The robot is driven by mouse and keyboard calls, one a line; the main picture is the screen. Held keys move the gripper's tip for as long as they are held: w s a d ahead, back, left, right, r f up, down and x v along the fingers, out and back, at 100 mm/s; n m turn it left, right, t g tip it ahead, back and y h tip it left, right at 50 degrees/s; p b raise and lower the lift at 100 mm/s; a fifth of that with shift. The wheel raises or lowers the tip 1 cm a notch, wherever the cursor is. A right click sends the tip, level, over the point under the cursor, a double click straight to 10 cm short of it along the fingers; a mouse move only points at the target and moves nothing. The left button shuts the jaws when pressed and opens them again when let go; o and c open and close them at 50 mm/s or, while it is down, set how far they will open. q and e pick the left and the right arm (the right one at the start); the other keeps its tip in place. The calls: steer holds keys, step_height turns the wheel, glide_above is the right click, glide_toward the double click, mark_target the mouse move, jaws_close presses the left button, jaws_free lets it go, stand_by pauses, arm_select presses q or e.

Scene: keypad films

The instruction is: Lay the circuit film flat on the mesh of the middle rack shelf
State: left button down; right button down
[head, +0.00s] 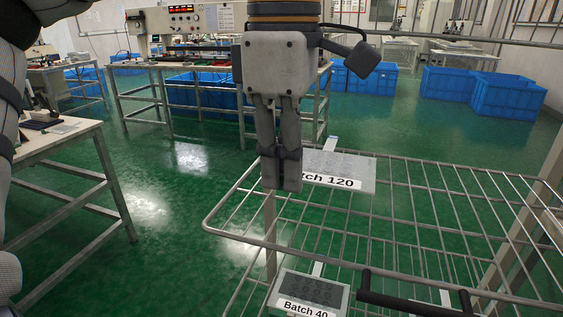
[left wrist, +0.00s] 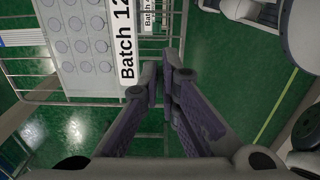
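The circuit film (head: 345,168), grey with a white "Batch 120" label, lies about flat over the mesh of the upper visible rack shelf (head: 400,222), near its far left part. In the left wrist view the film (left wrist: 82,45) shows rows of round keys and its label. My left gripper (head: 281,188) points down at the film's near left side and hides the start of the label. Its fingertips also show in the left wrist view (left wrist: 160,72), close together beside the label edge, with no film visible between them. My right gripper is not in view.
A second film labelled "Batch 40" (head: 308,292) lies on a lower level. A dark bar (head: 415,299) crosses the near side of the rack. A workbench (head: 60,140) stands at left; blue crates (head: 508,96) stand behind. The shelf's right part is bare.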

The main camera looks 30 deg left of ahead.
mark_target(284, 228)
arm_select(q)
steer(key=shift+f, duration=0.1)
steer(key=shift+f, duration=2.55)
steer(key=shift+f, duration=0.35)
steer(key=c, duration=1.7)
jaws_free()
step_height(284, 228, up, 12)
